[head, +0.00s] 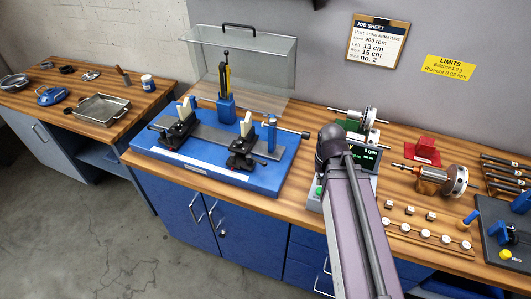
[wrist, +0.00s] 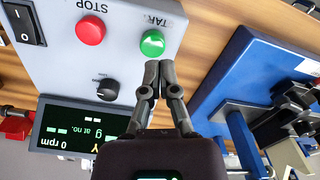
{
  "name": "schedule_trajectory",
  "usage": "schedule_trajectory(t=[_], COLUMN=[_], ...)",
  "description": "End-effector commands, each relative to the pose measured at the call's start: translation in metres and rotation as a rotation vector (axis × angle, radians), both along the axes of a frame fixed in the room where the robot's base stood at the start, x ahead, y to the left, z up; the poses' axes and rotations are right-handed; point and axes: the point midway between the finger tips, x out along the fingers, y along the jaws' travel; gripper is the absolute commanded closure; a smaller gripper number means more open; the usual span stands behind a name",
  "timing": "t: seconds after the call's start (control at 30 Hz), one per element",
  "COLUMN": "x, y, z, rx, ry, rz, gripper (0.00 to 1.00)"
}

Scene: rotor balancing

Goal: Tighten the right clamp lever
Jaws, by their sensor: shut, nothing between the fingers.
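The balancing machine's blue base (head: 190,168) carries two black pedestals with pale upright blocks. The right pedestal (head: 243,150) has a black clamp at its front; its lever is too small to make out clearly. Part of the machine shows at the right edge of the wrist view, with a blue base (wrist: 225,75) and black clamp parts (wrist: 292,100). My gripper (wrist: 151,80) is shut and empty, its tips over the control box next to the green START button (wrist: 152,43). In the head view my arm hides the gripper. The clamp lever is apart from my fingers.
The control box (wrist: 70,15) has a red STOP button (wrist: 90,30), a knob (wrist: 108,89) and a display (wrist: 75,130) reading 0 rpm. A clear guard (head: 245,65) stands open behind the machine. A rotor (head: 440,180) and small weights (head: 424,233) lie right of my arm.

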Motion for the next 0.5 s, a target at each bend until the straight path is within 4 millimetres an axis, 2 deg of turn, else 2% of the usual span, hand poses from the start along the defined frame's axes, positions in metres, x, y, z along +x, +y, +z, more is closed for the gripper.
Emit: schedule_trajectory(t=[0.03, 0.17, 0.27, 0.4, 0.5], x=[0.013, 0.042, 0.070, 0.106, 0.125], y=[0.011, 0.036, 0.062, 0.105, 0.133], z=[0.008, 0.023, 0.038, 0.059, 0.071], rx=[0.006, 0.025, 0.040, 0.054, 0.056], ry=[0.007, 0.037, 0.069, 0.124, 0.161], rz=[-0.013, -0.091, -0.173, -0.292, -0.369], gripper=[1.00, 1.00, 1.00, 1.00, 1.00])
